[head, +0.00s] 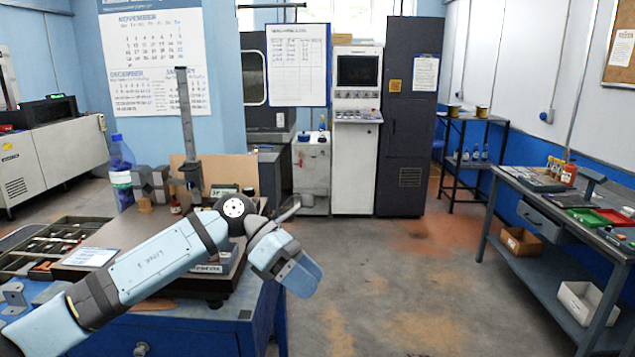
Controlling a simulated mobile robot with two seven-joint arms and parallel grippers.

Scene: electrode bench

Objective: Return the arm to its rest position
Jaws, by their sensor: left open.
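My left arm (160,264) reaches in from the lower left, across the front of the blue bench. Its wrist bends down past the bench's right edge, with a blue link hanging over the floor. My left gripper (287,213) shows only in small part behind the wrist, as a grey finger-like piece beside the bench's right side. I see nothing held in it. My right gripper and right arm are not in view.
The blue bench (190,327) carries a tall grey post stand (187,125), a blue-capped bottle (121,165) and a compartment tray (50,243). A dark instrument lies partly behind my arm. A side bench (545,200) stands right. The floor (400,290) between is clear.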

